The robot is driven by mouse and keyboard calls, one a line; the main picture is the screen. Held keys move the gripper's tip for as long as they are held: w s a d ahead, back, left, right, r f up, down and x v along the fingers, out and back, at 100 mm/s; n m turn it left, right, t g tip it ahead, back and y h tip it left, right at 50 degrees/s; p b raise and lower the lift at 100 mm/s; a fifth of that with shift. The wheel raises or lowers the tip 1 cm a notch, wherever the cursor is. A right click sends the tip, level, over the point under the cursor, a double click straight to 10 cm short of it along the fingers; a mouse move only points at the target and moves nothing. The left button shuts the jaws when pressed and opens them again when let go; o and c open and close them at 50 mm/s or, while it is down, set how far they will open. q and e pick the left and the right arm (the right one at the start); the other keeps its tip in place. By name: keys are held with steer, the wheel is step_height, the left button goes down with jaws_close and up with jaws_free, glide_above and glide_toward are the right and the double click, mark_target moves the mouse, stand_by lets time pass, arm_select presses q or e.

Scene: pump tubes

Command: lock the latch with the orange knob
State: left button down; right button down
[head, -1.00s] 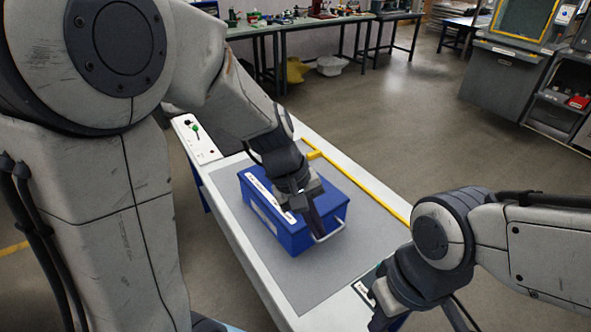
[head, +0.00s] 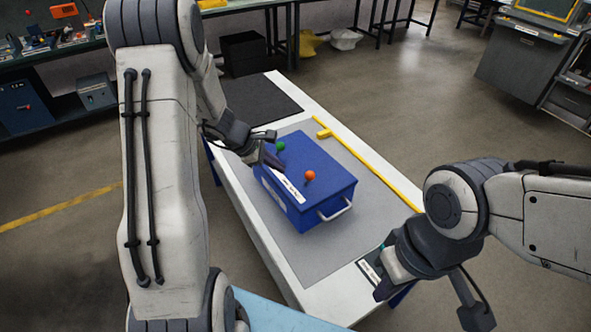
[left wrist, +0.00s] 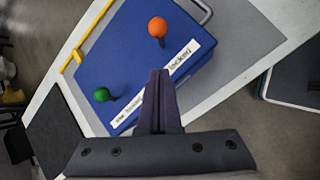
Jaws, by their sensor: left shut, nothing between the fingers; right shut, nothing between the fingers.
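A blue box (head: 325,208) stands on the bench with an orange knob (head: 309,175) and a green knob (head: 280,146) on its lid. In the left wrist view the orange knob (left wrist: 158,27) is near the "locked" end of a white label (left wrist: 181,62), and the green knob (left wrist: 101,95) is near the other end. My left gripper (head: 272,160) is shut and empty by the label side of the lid, apart from the orange knob; its fingers show in the left wrist view (left wrist: 158,92). My right gripper (head: 379,291) is shut by the bench's front end.
The box stands on a grey mat (head: 310,262) on a white bench. A metal handle (head: 336,211) sticks out from its near end. A yellow bar (head: 372,163) runs along the bench's right side. A dark mat (head: 262,103) lies clear at the far end.

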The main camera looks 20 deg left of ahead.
mark_target(306, 178)
arm_select(q)
steer(key=d, duration=0.1)
steer(key=w+d+f, duration=0.1)
steer(key=d+f+p, duration=0.1)
steer(key=shift+w+d+f, duration=0.1)
steer(key=shift+w+d, duration=0.05)
steer(key=shift+w, duration=0.25)
steer(key=shift+w+d+f, duration=0.25)
steer(key=shift+w+d, duration=0.05)
steer(key=shift+d, duration=0.4)
steer(key=b, duration=0.1)
steer(key=d+b, duration=0.1)
steer(key=b, duration=0.1)
steer(key=shift+s+d+f, duration=0.2)
steer(key=shift+d+f, duration=0.1)
steer(key=shift+f, duration=0.1)
steer(key=shift+s+d+r, duration=0.1)
steer(key=shift+r, duration=0.1)
